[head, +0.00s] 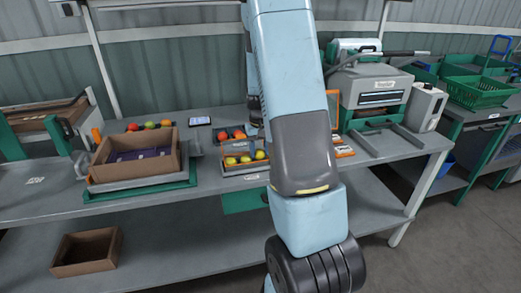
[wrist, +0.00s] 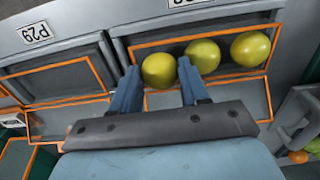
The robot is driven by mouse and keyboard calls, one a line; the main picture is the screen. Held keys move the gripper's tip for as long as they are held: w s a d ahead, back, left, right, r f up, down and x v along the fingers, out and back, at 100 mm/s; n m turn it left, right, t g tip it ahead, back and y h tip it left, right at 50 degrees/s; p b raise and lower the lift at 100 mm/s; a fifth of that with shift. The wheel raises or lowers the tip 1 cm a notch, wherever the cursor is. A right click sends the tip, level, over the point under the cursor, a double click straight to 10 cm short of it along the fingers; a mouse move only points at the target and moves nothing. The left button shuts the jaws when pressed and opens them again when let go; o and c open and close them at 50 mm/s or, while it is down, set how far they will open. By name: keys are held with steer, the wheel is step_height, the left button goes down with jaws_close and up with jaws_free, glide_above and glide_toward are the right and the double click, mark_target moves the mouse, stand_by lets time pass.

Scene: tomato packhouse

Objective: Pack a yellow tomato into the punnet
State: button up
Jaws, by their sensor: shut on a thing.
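In the wrist view, my gripper (wrist: 158,72) has its two blue fingers on either side of a yellow tomato (wrist: 159,70), shut on it. The tomato is at the left end of an orange-edged grey bin (wrist: 152,45). Two more yellow tomatoes, a middle one (wrist: 205,55) and a right one (wrist: 250,48), lie beside it. In the head view, the yellow tomatoes (head: 246,157) show beside my arm, and my gripper is hidden. A dark, purplish thing (head: 137,155), possibly the punnet, lies in a brown carton (head: 110,179) at left.
The carton stands on a green-edged base on the grey bench (head: 40,205). Several loose tomatoes (head: 150,125) lie behind it. Red tomatoes (head: 231,134) sit behind the yellow ones. A grey machine (head: 370,85) stands right. An empty brown box (head: 87,252) is on the lower shelf.

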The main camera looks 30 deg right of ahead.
stand_by(0.3)
steer(key=o, duration=0.8)
steer(key=shift+c, duration=1.3)
steer(key=shift+r, duration=0.1)
steer(key=shift+r, duration=2.9)
